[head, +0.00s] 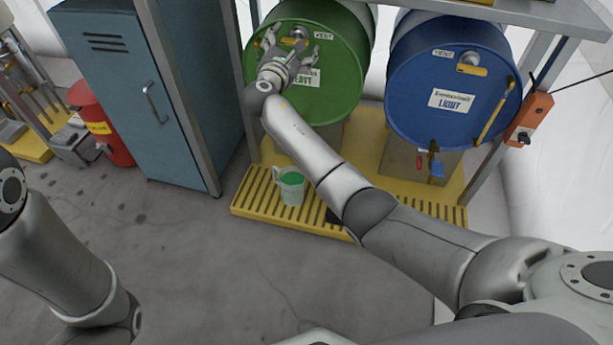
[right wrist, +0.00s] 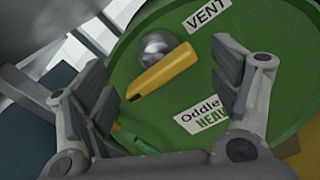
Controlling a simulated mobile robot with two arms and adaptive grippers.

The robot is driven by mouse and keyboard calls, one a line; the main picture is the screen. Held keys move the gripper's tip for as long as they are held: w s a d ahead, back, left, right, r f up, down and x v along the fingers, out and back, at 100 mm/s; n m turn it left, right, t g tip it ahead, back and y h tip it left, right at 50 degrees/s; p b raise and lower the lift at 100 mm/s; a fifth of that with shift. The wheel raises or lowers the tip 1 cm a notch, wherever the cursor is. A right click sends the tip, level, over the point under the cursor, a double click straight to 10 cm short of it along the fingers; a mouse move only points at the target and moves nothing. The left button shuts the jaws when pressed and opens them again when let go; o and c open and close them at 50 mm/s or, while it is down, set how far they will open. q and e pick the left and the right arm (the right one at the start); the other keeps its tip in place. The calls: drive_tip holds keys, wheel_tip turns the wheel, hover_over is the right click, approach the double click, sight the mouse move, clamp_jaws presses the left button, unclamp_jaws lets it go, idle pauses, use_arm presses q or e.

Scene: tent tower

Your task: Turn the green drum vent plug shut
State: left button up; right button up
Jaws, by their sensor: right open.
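The green drum (head: 340,70) lies on its side in the rack, its round face towards me. Its vent plug (head: 299,32) is a silver knob with a yellow handle, near the VENT label. In the right wrist view the silver knob (right wrist: 156,46) and its yellow handle (right wrist: 162,72) show clearly; the handle slants down to the left. My right gripper (head: 287,47) is open in front of the drum face. In the right wrist view its fingers (right wrist: 165,82) stand apart on either side of the handle, with no clear contact. My left gripper is out of view.
A blue drum (head: 410,75) lies to the right, with its own vent and a yellow bar. A cup with green contents (head: 291,188) stands on the yellow grate (head: 250,204) below. A blue locker (head: 130,90) stands left. An orange box (head: 528,120) hangs at the right post.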

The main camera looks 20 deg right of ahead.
drive_tip(key=p+v, duration=0.5)
drive_tip(key=v, duration=0.6)
drive_tip(key=s+f+m+g+y+p, duration=0.1)
drive_tip(key=s+f+p, duration=0.3)
drive_tip(key=f, duration=0.4)
drive_tip(key=s+d+f+m+g+y+p, duration=0.1)
drive_tip(key=s+f+m+g+y+p, duration=0.1)
drive_tip(key=s+f+p, duration=0.3)
drive_tip(key=s+f+m+g+y+p, duration=0.1)
drive_tip(key=s+f+g+y+p, duration=0.2)
drive_tip(key=f+p, duration=0.3)
wheel_tip(320, 180, down, 5)
drive_tip(key=shift+s+d+r+m+g, duration=0.15)
drive_tip(key=shift+s+d+m+g, duration=0.2)
drive_tip(key=shift+s, duration=0.4)
